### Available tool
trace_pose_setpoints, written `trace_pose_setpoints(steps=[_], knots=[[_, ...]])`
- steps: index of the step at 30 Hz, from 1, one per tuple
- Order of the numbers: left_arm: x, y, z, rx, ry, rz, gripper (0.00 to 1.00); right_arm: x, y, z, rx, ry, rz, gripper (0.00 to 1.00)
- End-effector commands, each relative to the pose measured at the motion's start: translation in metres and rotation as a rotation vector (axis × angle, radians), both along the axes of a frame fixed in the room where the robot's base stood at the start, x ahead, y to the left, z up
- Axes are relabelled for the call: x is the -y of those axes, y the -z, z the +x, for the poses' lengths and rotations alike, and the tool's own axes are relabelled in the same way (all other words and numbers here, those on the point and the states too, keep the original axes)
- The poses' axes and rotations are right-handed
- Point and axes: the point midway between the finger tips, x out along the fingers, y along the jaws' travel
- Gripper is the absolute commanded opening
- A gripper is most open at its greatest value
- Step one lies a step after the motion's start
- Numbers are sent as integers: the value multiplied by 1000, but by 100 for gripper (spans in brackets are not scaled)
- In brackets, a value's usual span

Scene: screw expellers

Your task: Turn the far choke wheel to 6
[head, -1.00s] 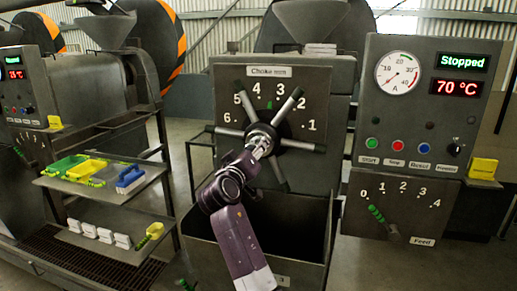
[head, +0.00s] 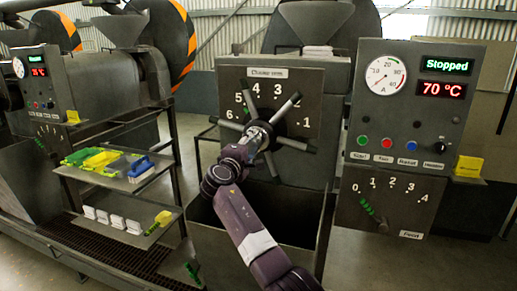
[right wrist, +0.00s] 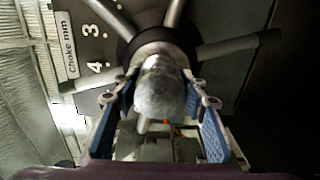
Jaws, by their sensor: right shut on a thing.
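The choke wheel (head: 285,145) is a dark hub with several grey spokes on a grey plate marked 1 to 6. My right gripper (head: 258,136) is at the wheel's centre. In the right wrist view its two blue-padded fingers (right wrist: 166,110) sit on either side of the silvery round hub end (right wrist: 160,88), shut on it. The spokes (right wrist: 225,48) spread out around it. My left gripper is not in view.
A control panel (head: 410,130) reading Stopped and 70 °C stands right, with a feed lever (head: 374,213) below. An open bin (head: 205,240) is under the wheel. Shelves (head: 125,182) with coloured trays and white blocks stand left, beside another machine (head: 105,85).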

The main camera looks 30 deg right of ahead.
Motion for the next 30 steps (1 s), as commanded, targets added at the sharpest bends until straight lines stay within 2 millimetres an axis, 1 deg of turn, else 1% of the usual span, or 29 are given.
trace_pose_setpoints(steps=[1,5,10,13,21,30], knots=[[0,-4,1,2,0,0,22,2,-6,3,-32,4,-35,0],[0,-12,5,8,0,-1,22,2,-7,8,-116,5,-108,0],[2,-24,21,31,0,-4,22,2,-8,10,-208,6,-187,0],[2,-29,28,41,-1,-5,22,3,-7,10,-251,7,-224,0],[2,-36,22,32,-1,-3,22,2,-6,10,-322,7,-285,0],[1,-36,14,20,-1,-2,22,2,-5,10,-339,6,-301,0]])
